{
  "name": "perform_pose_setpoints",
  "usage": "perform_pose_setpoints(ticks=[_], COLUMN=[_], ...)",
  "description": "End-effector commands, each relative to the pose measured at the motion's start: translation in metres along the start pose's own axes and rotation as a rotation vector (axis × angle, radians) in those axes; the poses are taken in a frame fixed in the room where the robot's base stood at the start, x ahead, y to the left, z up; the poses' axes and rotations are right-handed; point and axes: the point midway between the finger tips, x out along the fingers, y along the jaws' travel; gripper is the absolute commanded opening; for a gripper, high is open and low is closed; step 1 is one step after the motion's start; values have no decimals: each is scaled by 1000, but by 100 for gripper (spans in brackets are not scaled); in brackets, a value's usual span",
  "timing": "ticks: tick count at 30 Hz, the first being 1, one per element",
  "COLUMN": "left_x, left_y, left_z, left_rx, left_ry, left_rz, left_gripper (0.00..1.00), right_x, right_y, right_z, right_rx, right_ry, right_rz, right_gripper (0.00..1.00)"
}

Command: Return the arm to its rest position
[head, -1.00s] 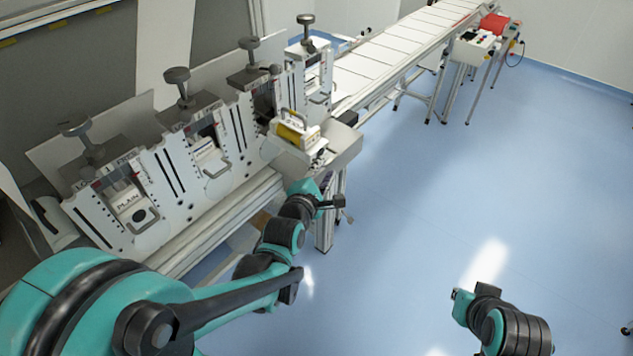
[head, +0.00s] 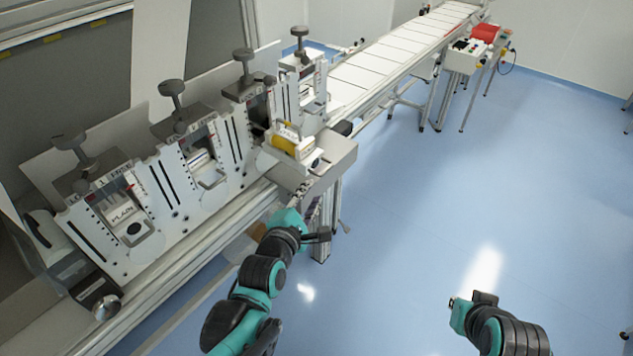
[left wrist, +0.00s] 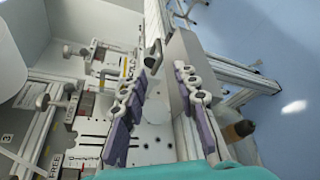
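My left gripper (head: 304,188) is at the front right end of the machine, just below the tray (head: 337,158) that carries a white unit with a yellow part (head: 287,143). In the left wrist view, its two fingers (left wrist: 163,100) are apart with nothing held between them, and machine plates show behind them. My left arm (head: 258,280) comes up from the bottom, beside the machine's front rail. My right arm's wrist (head: 463,314) is at the lower right above open floor. Its fingers cannot be made out.
The machine's row of white plates with knobs (head: 170,88) fills the left side. A conveyor (head: 385,50) runs to the back right, with a small control stand (head: 468,55) beside it. The blue floor (head: 480,180) on the right is clear.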

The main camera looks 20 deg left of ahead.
Motion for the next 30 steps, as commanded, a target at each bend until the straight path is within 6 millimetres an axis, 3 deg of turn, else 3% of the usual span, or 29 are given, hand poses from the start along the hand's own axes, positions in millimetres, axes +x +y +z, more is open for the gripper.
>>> perform_pose_setpoints(ticks=[6,10,17,24,30], left_x=[0,-4,-30,-81,-112], left_y=[-1,-9,-42,-68,-77], left_z=[0,-1,-12,-30,-40], left_rx=[19,190,904,1629,1943], left_ry=[2,18,-3,-206,-376], left_rz=[-7,-65,-333,-630,-759], left_gripper=[30,30,30,30,30], right_x=[0,0,0,0,0], right_y=[0,0,0,0,0], right_z=[0,0,0,0,0], right_rx=[0,0,0,0,0], right_ry=[0,0,0,0,0], right_rz=[0,0,0,0,0], right_gripper=[0,0,0,0,0])
